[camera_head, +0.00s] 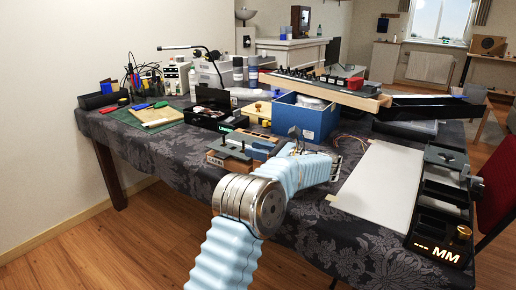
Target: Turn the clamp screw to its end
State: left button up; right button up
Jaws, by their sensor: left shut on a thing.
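My left arm in its pale blue sleeve comes in from the bottom and bends over the front edge of the table. Its gripper (294,134) is small and mostly hidden behind my own wrist. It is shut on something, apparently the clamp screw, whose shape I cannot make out. Left of it a wooden block with a dark grey plate and knobs (231,149) bears the label CABIN. My right gripper is not in view.
A blue box (306,118) stands behind the gripper, with a long wooden panel of switches (325,88) above it. A black LIGHT box (217,119) stands at left. A white board (381,185) lies at right, beside a black unit marked MM (437,250).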

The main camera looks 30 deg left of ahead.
pick_arm(q)
jog(key=o, duration=1)
jog(key=shift+c, duration=0.2)
jog(key=d, duration=0.4)
jog(key=w+d, duration=0.1)
jog(key=d, duration=0.8)
jog(key=shift+w+d, duration=0.15)
jog(key=shift+d, duration=0.2)
